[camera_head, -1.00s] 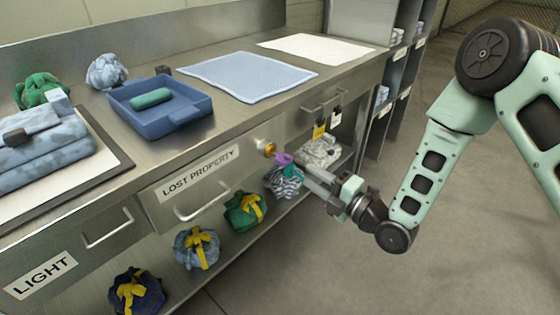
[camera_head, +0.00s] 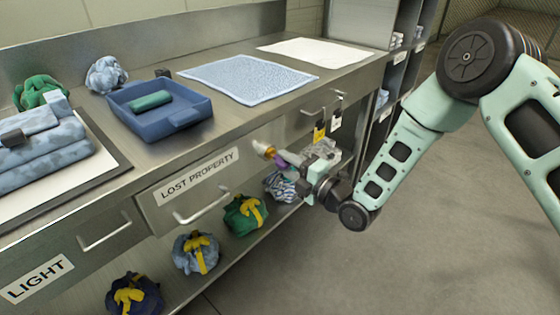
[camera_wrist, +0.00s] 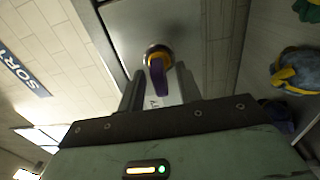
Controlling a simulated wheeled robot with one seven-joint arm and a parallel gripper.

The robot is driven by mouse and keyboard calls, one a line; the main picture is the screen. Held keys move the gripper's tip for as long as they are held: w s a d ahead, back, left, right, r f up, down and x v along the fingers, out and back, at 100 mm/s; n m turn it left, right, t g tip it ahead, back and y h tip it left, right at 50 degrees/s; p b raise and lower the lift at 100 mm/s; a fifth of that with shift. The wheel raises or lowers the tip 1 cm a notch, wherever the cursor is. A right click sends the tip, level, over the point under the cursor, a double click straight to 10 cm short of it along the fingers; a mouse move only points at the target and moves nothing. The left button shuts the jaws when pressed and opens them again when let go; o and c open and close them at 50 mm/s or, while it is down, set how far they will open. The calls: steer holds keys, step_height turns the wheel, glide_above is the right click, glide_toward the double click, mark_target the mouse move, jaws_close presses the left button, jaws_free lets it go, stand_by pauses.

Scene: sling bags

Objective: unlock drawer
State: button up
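The drawer (camera_head: 150,212) labelled LOST PROPERTY is closed under the counter, with a bar handle. To the right of its label a brass lock (camera_head: 264,149) sticks out of the front. A purple-headed key (camera_head: 283,158) stands at the lock. My gripper (camera_head: 294,169) is right at the key, coming from the right. In the wrist view the brass lock (camera_wrist: 158,53) and purple key (camera_wrist: 158,76) lie straight ahead. My two fingers stand apart on either side of the key, with gaps visible, so my gripper looks open. The key's shaft is hidden.
Tied bundles, including a green one (camera_head: 245,214) and a blue one (camera_head: 196,252), sit on the shelf below. A blue tray (camera_head: 187,119) and a light blue cloth (camera_head: 248,78) lie on the counter. Floor at right is clear.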

jaws_close()
steer(key=shift+m, duration=1.9)
steer(key=shift+m+b, duration=0.3)
steer(key=shift+m, duration=1.6)
